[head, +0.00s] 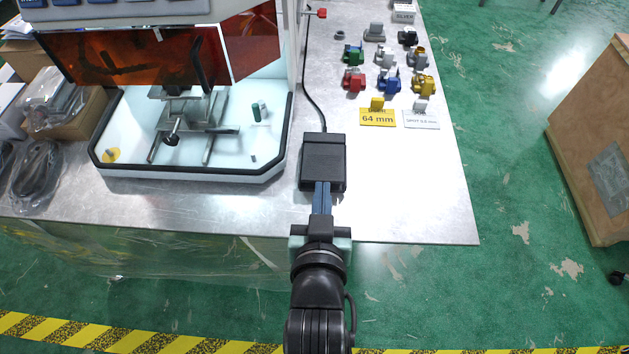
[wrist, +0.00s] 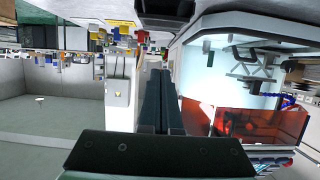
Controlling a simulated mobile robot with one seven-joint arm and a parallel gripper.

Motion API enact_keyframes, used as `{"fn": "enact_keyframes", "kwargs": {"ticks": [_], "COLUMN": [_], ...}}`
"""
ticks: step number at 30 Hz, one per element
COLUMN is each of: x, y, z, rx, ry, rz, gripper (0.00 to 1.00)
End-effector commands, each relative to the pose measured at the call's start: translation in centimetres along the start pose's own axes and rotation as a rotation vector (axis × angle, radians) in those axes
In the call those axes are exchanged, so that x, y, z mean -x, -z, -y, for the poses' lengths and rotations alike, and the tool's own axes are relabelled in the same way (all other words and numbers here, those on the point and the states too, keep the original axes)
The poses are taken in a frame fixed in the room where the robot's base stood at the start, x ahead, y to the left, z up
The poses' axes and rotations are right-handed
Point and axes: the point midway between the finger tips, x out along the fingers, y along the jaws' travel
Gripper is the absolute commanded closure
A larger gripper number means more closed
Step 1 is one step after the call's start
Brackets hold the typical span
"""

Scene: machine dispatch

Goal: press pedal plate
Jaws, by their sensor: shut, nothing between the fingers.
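The pedal (head: 323,152) is a black box on the grey metal table top, right of the machine enclosure, with a black cable running from its far end. My gripper (head: 322,184) is shut and empty. Its two blue-grey fingers lie side by side and point at the pedal's near edge. In the head view the fingertips meet or overlap that edge; I cannot tell whether they touch it. In the wrist view the fingers (wrist: 162,75) point up the picture toward a dark block, likely the pedal (wrist: 167,10), at the top edge.
A machine enclosure (head: 190,170) with an orange window stands left of the pedal. Several coloured parts, such as a red one (head: 354,79), stand at the back right behind a yellow 64 mm sign (head: 377,117). The table right of the pedal is clear.

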Motion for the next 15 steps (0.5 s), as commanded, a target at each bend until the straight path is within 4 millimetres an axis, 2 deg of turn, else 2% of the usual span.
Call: {"fn": "enact_keyframes", "kwargs": {"ticks": [10,15], "x": [-0.2,-1.9], "y": [0.1,0.1], "z": [0.0,0.0], "rx": [0.000,0.000], "ry": [0.000,0.000], "rz": [-0.001,-0.002], "gripper": [1.00,1.00]}}
